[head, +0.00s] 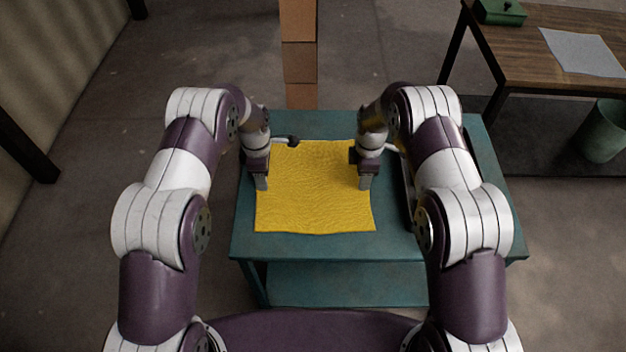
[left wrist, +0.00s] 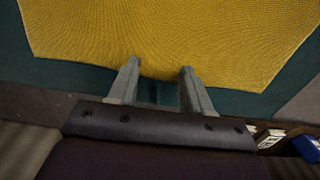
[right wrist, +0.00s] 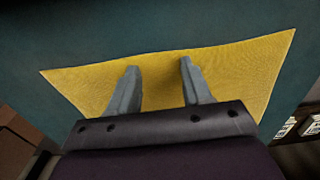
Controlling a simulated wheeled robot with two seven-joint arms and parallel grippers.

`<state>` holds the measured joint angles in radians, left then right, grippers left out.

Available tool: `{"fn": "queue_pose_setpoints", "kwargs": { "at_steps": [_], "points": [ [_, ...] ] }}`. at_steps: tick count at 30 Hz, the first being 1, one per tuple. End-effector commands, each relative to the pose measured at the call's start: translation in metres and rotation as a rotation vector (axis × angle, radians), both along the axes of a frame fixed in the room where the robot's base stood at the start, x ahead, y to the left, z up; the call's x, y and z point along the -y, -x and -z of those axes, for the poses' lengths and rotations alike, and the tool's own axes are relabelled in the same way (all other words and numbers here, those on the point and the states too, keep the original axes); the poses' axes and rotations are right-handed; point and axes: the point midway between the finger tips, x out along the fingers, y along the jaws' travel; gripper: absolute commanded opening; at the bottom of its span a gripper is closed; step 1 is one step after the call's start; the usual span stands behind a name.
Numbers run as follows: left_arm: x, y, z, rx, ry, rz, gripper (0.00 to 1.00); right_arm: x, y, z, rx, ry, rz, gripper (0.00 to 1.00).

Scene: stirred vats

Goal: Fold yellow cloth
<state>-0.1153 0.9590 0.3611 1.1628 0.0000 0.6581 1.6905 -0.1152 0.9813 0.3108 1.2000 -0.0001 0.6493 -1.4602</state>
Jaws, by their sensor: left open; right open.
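The yellow cloth (head: 315,190) lies spread out flat on the teal table (head: 420,245), with slightly wavy edges. It also shows in the left wrist view (left wrist: 170,35) and the right wrist view (right wrist: 165,80). My left gripper (head: 262,186) is open over the cloth's left edge; in the left wrist view its fingertips (left wrist: 160,65) stand at that edge with nothing between them. My right gripper (head: 365,186) is open over the cloth's right edge; in the right wrist view its fingertips (right wrist: 158,66) lie over the cloth. Whether the fingers touch the cloth I cannot tell.
A stack of brown boxes (head: 299,60) stands behind the table. At the right is a wooden table (head: 510,45) with a grey sheet (head: 582,52) and a green box (head: 500,11). A green bin (head: 603,130) stands beneath. Bare teal tabletop surrounds the cloth.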

Motion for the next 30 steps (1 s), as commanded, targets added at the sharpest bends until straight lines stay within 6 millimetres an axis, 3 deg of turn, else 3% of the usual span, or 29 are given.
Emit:
{"fn": "queue_pose_setpoints", "kwargs": {
  "at_steps": [6,15,26,30],
  "points": [
    [0.000,0.000,0.004,0.000,0.000,0.000,0.46,0.000,0.000,0.003,0.000,0.000,0.000,0.46],
    [0.000,0.000,0.003,-0.001,0.000,0.000,0.00,0.000,0.000,0.003,-0.001,0.000,0.001,0.00],
    [0.000,0.001,0.002,-0.002,0.000,0.000,0.00,0.000,0.001,0.002,-0.002,0.000,0.001,0.00],
    [0.000,0.001,-0.009,-0.001,0.000,0.000,0.00,0.000,0.001,-0.009,-0.001,0.000,0.001,0.00]
  ]
}}
